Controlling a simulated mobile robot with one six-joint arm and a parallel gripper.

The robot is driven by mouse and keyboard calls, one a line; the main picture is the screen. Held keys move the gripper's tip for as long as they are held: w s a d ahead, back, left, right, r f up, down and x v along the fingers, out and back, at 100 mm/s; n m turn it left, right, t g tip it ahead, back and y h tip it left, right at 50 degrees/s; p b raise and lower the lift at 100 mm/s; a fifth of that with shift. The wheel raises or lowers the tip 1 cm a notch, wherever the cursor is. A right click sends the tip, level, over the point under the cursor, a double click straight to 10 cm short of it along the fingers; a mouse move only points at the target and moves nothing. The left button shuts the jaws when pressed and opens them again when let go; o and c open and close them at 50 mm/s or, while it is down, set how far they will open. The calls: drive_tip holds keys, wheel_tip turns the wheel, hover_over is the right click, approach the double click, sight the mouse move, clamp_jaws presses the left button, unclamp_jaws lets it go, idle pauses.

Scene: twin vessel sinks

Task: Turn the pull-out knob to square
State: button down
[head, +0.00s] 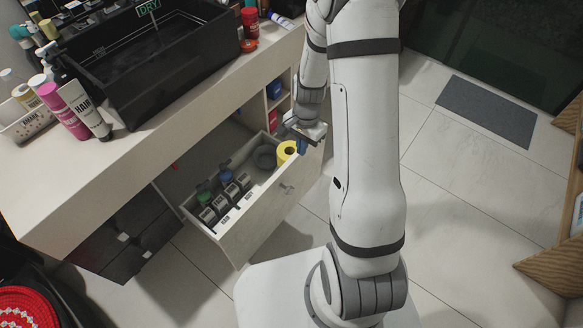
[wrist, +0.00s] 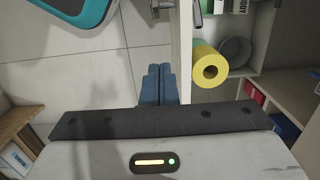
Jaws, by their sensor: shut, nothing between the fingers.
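The pull-out is a pale drawer (head: 247,222) standing open under the counter. A small metal knob (head: 287,188) sits on its front face; its angle is too small to read in the head view. In the wrist view a small metal part (wrist: 158,9), which looks like the knob, shows at the top edge beside the drawer front (wrist: 181,45), partly cut off. My gripper (head: 302,147) is above the drawer's far right corner, with blue fingers pointing down. In the wrist view its fingers (wrist: 158,84) are shut and empty, on the outer side of the drawer front, apart from the knob.
The drawer holds a yellow roll (head: 287,151), a grey bowl (head: 264,157) and several bottles (head: 218,192). The counter (head: 150,160) with a black sink (head: 165,60) overhangs it. Open shelves (head: 276,100) stand behind.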

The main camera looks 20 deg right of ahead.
drive_tip(key=s+a+f+b, duration=0.2)
drive_tip(key=a+f, duration=0.1)
drive_tip(key=f, duration=0.9)
drive_tip(key=shift+s+f, duration=0.15)
drive_tip(key=shift+s, duration=0.05)
